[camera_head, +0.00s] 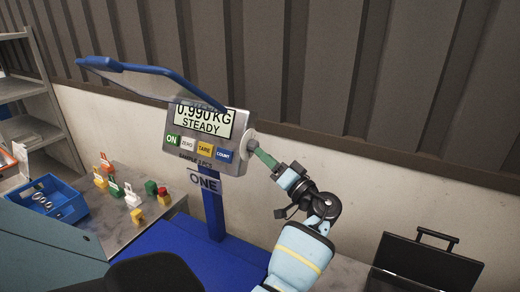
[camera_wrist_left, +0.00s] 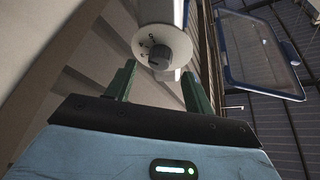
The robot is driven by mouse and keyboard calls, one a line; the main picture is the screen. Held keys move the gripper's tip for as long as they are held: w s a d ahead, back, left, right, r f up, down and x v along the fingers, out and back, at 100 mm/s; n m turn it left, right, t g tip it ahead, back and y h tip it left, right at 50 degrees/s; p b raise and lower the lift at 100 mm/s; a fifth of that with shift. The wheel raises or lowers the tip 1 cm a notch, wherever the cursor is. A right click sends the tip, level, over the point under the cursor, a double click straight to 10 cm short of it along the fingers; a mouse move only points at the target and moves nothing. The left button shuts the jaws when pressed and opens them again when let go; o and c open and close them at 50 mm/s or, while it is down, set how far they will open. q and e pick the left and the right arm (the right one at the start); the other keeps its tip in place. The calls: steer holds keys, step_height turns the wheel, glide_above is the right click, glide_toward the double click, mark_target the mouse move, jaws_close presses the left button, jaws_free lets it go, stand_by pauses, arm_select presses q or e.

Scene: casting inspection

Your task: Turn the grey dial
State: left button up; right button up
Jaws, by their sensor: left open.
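The grey dial (camera_wrist_left: 160,57) sits on a round white plate (camera_wrist_left: 146,40) with small dark marks. In the head view the plate (camera_head: 251,139) shows on the right side of the scale's display box (camera_head: 214,160); the dial itself is mostly hidden there. My left gripper (camera_head: 260,154) is close beside that side of the box. In the left wrist view its two green fingers (camera_wrist_left: 159,70) are open and apart, with the dial showing between and just beyond the tips. I cannot tell whether a finger touches it. My right gripper is not in view.
The display reads 0.990 KG STEADY above several coloured buttons (camera_head: 204,149). A blue-framed panel (camera_head: 150,79) juts out at upper left. A blue bin (camera_head: 72,211) and several small coloured pieces (camera_head: 133,200) are on the bench at left. A black open case (camera_head: 425,262) lies at lower right.

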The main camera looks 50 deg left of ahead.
mark_target(253, 146)
arm_select(q)
steer(key=x, duration=0.3)
steer(key=shift+a+p, duration=0.15)
steer(key=shift+p, duration=0.2)
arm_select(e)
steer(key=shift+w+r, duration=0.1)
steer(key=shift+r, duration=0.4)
arm_select(q)
steer(key=c, duration=1)
steer(key=shift+o, duration=0.2)
steer(key=shift+r, duration=0.1)
